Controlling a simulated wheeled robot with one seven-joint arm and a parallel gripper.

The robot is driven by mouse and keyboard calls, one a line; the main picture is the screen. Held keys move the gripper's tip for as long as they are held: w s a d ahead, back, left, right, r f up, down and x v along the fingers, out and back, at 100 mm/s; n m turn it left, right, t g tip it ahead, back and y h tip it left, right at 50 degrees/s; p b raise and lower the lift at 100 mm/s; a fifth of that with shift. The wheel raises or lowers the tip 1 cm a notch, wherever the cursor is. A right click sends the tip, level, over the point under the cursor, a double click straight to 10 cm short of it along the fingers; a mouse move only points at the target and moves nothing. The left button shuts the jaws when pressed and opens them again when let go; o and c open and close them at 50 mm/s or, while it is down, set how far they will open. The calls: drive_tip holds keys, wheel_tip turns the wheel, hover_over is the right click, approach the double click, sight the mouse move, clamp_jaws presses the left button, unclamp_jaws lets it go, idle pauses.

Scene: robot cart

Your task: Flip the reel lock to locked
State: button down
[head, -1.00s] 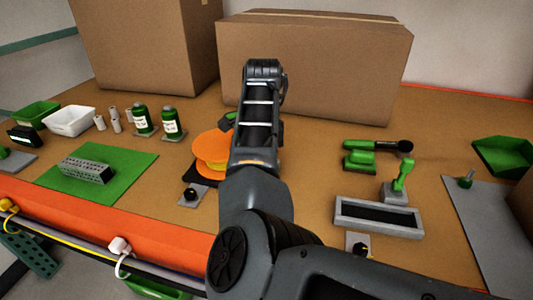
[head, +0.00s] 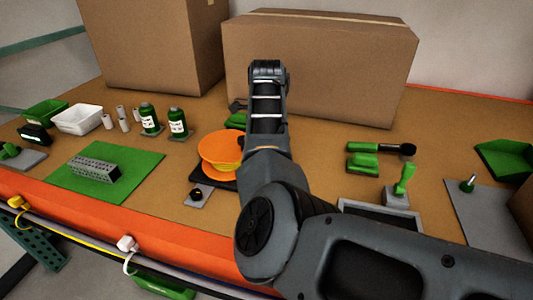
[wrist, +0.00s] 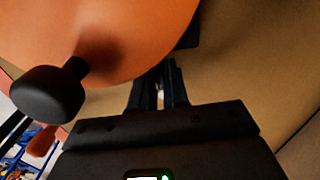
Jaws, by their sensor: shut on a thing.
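The orange reel (head: 220,148) stands on a dark base left of my arm. Its broad orange disc (wrist: 110,30) fills the upper left of the wrist view, and a black knob on a stem (wrist: 48,95) is in front of it. My gripper (wrist: 160,82) has its fingers close together at the disc's lower edge, shut on a small part between them. This appears to be the reel lock, but fingers and disc hide most of it, so its position cannot be told. In the head view my own arm hides the gripper tips.
A small plate with a black knob (head: 197,193) lies in front of the reel. Two green bottles (head: 178,122) stand behind it to the left. A large cardboard box (head: 320,65) stands behind my arm. Green tools (head: 362,163) and a grey tray (head: 350,208) are to the right.

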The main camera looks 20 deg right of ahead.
drive_tip(key=shift+w+d, duration=0.1)
idle(0.3)
drive_tip(key=c, duration=1.1)
unclamp_jaws()
drive_tip(key=shift+r, duration=3.95)
